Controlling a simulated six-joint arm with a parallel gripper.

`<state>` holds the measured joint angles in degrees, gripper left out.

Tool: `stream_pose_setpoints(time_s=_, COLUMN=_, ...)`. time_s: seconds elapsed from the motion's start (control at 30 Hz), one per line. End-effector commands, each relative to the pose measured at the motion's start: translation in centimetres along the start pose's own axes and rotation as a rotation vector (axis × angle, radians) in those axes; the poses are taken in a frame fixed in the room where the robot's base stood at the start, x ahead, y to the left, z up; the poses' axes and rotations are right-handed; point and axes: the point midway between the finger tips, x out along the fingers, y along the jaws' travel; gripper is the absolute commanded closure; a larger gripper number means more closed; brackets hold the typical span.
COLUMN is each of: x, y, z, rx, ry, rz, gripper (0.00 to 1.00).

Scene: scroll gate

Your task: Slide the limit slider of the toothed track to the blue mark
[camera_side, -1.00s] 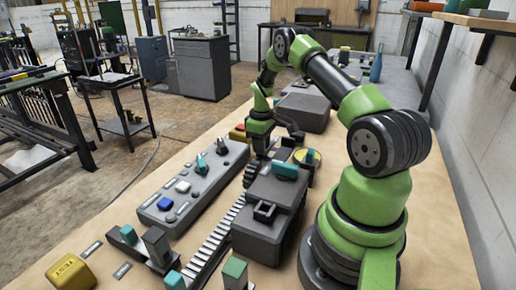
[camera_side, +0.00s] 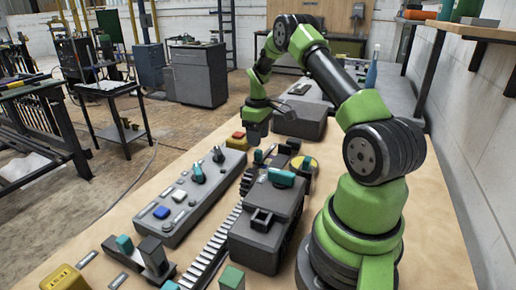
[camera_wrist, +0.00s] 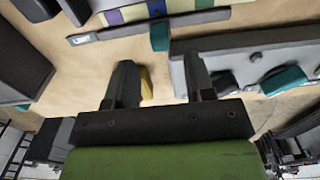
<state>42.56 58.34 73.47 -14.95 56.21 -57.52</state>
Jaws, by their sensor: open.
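The toothed track (camera_side: 217,240) runs away from the camera between a grey control panel and a dark box. A small teal block at its far end (camera_side: 258,156) looks like the limit slider; in the wrist view a teal tab (camera_wrist: 160,36) sits on a dark rail beside coloured strips. A blue strip (camera_wrist: 156,8) among them, near the tab, looks like the blue mark; I cannot make it out in the side view. My gripper (camera_side: 257,140) is raised near the track's far end. In the wrist view its fingers (camera_wrist: 160,85) are apart and empty, short of the tab.
The grey control panel (camera_side: 180,204) with teal knobs (camera_side: 198,172) stands left of the track. A dark box (camera_side: 263,228) with a teal handle stands right of it. A yellow block (camera_side: 66,279) lies in front.

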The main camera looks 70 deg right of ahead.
Motion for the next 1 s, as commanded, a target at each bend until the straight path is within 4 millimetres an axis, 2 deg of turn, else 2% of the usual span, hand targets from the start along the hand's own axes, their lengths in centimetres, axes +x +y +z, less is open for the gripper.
stream_pose_setpoints(time_s=0.1, x=-2.2, y=0.0, z=0.0, rx=-0.001, ry=0.003, rz=0.003, gripper=0.51)
stream_pose_setpoints(time_s=0.23, x=-3.6, y=0.0, z=0.0, rx=-0.001, ry=0.002, rz=0.002, gripper=0.51)
stream_pose_setpoints(time_s=0.63, x=-4.3, y=0.0, z=0.0, rx=-0.001, ry=0.001, rz=0.001, gripper=0.51)
stream_pose_setpoints(time_s=0.7, x=-4.8, y=-0.4, z=-0.2, rx=0.003, ry=0.009, rz=0.004, gripper=0.51)
stream_pose_setpoints(time_s=0.77, x=-6.0, y=-1.2, z=-0.6, rx=0.009, ry=0.025, rz=0.012, gripper=0.51)
stream_pose_setpoints(time_s=0.87, x=-9.2, y=-3.7, z=-1.4, rx=0.03, ry=0.073, rz=0.029, gripper=0.51)
stream_pose_setpoints(time_s=1.0, x=-14.7, y=-9.1, z=-1.6, rx=0.081, ry=0.168, rz=0.039, gripper=0.51)
